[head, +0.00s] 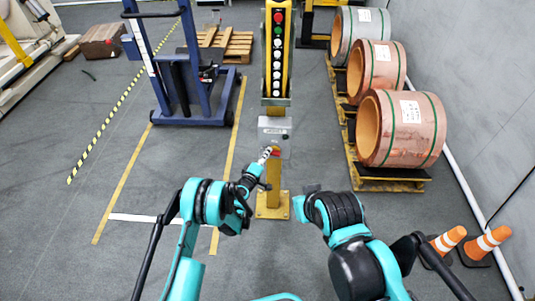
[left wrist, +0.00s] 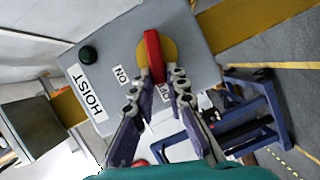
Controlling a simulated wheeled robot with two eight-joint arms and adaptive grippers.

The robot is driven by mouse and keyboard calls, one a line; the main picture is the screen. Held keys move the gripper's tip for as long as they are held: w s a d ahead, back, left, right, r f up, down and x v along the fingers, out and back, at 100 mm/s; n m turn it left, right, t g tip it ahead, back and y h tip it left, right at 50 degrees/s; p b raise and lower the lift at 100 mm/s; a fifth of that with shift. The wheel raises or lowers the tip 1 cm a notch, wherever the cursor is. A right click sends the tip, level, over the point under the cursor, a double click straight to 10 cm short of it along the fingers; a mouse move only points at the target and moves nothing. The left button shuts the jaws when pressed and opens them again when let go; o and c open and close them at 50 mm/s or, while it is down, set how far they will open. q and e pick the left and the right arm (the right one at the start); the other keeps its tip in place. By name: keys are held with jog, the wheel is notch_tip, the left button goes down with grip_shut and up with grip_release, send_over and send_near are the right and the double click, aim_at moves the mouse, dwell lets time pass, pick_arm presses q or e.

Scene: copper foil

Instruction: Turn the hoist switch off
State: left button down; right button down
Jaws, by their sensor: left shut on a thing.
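The hoist switch box (head: 274,128) is a grey box on a yellow post in the head view. In the left wrist view the box (left wrist: 205,45) carries a HOIST label, an ON label, a dark round button and a red handle (left wrist: 153,55) on a yellow disc. The handle's near end lies between my left gripper's fingertips (left wrist: 159,84), which are shut on it. A second label beside the fingertips is partly hidden. In the head view my left gripper (head: 266,155) is at the box's lower edge. My right gripper (head: 312,189) is apart from the box, its fingers unclear.
A tall yellow button panel (head: 277,50) stands above the box. A blue lifter (head: 190,80) is at the left. Copper coils (head: 402,128) rest on pallets at the right, with orange cones (head: 486,243) nearer. The floor around the post is clear.

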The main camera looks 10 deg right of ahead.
aim_at(271, 133)
pick_arm(q)
jog(key=shift+f+n+t, duration=0.25)
jog(key=shift+n+t, duration=0.05)
jog(key=shift+n, duration=0.3)
jog(key=c, duration=1.5)
grip_release()
jog(key=shift+c, duration=0.2)
notch_tip(271, 133, up, 10)
jog(key=shift+f, duration=0.1)
